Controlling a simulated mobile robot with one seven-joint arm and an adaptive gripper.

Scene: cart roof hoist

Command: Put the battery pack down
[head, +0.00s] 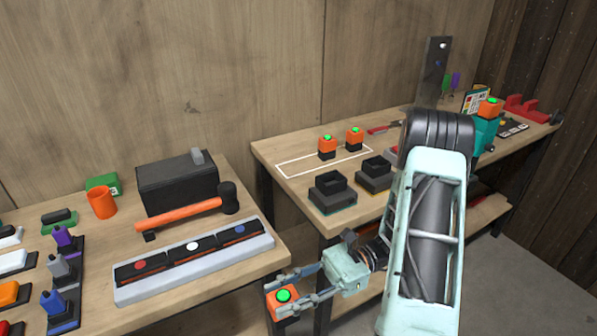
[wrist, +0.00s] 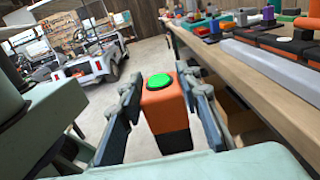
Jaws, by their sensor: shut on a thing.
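My gripper (head: 303,291) is shut on an orange and black battery pack (head: 281,303) with a green round top. In the wrist view the pack (wrist: 160,108) stands upright between both fingers, its black end downward. It hangs beside the left workbench's front right corner, over the gap and floor. Two like packs (head: 327,147) (head: 354,138) stand at a white outlined rectangle (head: 290,175) on the right bench. Another orange block with a green top (head: 489,108) sits on a teal item at that bench's far end.
The left bench (head: 250,262) holds a grey tray (head: 195,262) with three dark blocks, a hammer (head: 180,215), a black box and an orange cup (head: 102,202). Two black docks (head: 332,192) (head: 375,174) stand at the right bench's front. The outline's left part is clear.

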